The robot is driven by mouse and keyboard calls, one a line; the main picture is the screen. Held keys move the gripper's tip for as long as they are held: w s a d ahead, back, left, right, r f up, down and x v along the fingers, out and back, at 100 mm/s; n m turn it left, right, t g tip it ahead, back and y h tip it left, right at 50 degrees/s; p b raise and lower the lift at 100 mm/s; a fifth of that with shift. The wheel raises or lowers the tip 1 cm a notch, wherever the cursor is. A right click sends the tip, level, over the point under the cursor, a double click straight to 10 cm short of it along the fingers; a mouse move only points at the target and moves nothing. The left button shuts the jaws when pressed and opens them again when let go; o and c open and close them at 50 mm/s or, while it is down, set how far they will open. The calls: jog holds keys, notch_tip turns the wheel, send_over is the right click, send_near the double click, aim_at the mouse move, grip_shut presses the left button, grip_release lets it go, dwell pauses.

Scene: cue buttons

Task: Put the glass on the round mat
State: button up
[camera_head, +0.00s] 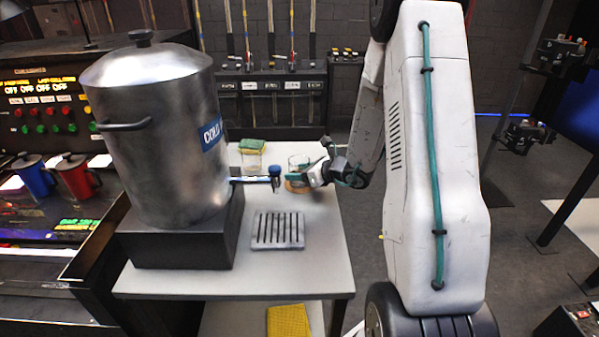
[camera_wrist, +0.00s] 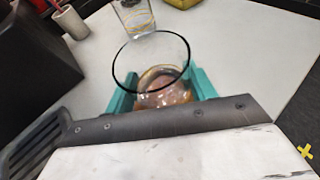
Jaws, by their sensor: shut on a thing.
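A clear glass (camera_wrist: 150,52) is between the teal fingers of my gripper (camera_wrist: 162,92) in the wrist view, its open rim facing the camera. In the head view my gripper (camera_head: 312,174) reaches in from the right and is shut on this glass (camera_head: 298,163), near the table's back right. A brownish round mat (camera_head: 296,187) shows partly under the glass, and brown also shows through the glass in the wrist view. The gripper and glass hide much of the mat. I cannot tell whether the glass touches it.
A second clear glass (camera_head: 251,161) stands to the left, by a yellow-green sponge (camera_head: 252,146). A large metal urn (camera_head: 160,140) with a blue-handled tap (camera_head: 274,175) stands at the left. A slotted drip tray (camera_head: 277,231) lies in front. The table's (camera_head: 325,250) front right is clear.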

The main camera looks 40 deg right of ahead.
jog(key=shift+f, duration=0.1)
jog(key=o, duration=1.2)
jog(key=shift+s+d+r, duration=0.1)
jog(key=shift+s+r, duration=0.05)
jog(key=shift+r, duration=0.05)
jog(key=v, duration=1.1)
jog(key=shift+s+d, duration=0.1)
jog(key=shift+s, duration=0.25)
